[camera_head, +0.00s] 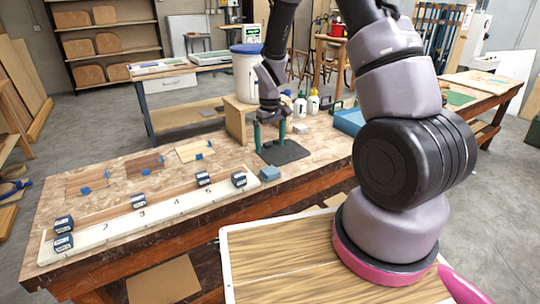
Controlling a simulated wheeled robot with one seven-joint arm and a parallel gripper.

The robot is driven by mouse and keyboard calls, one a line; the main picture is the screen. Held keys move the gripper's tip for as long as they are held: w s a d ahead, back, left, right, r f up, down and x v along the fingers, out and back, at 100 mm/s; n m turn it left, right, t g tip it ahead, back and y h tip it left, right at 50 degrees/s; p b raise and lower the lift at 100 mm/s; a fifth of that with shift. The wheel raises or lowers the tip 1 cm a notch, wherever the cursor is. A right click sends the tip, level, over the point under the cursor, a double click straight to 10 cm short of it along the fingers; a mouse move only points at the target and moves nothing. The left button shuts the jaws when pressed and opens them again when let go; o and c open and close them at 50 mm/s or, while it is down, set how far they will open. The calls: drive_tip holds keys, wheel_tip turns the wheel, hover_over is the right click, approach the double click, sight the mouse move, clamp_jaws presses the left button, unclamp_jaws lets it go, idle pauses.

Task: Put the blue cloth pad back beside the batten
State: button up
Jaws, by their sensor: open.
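A small blue-grey pad (270,173), which looks like the blue cloth pad, lies on the bench just beyond the right end of the batten. The batten (165,203) is a long strip in the numbered pale board (110,233) along the bench's front. My gripper (270,143) points down with its teal fingers apart, over a dark mat (290,153) behind the pad. I see nothing between the fingers. Whether the fingertips touch the mat is too small to tell.
Several dark blue blocks (138,201) stand along the board. Thin wood pieces with blue bits (145,164) lie behind it. My arm hides part of the bench's right.

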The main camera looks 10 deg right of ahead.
drive_tip(key=s+d+r+m+t, duration=0.1)
drive_tip(key=s+r, duration=0.1)
drive_tip(key=r, duration=0.6)
drive_tip(key=s+d+r+m+t+y, duration=0.1)
drive_tip(key=s+d+r+m, duration=0.1)
drive_tip(key=r, duration=0.6)
drive_tip(key=s+d+r+m+t, duration=0.1)
drive_tip(key=s+r, duration=0.2)
drive_tip(key=r, duration=0.5)
drive_tip(key=s+d+r+m+t+y, duration=0.1)
drive_tip(key=s+r+m+t, duration=0.2)
drive_tip(key=s+r, duration=0.8)
drive_tip(key=s+t, duration=0.1)
drive_tip(key=s, duration=0.3)
drive_tip(key=shift+d+r+m, duration=0.35)
drive_tip(key=shift+r+m, duration=0.05)
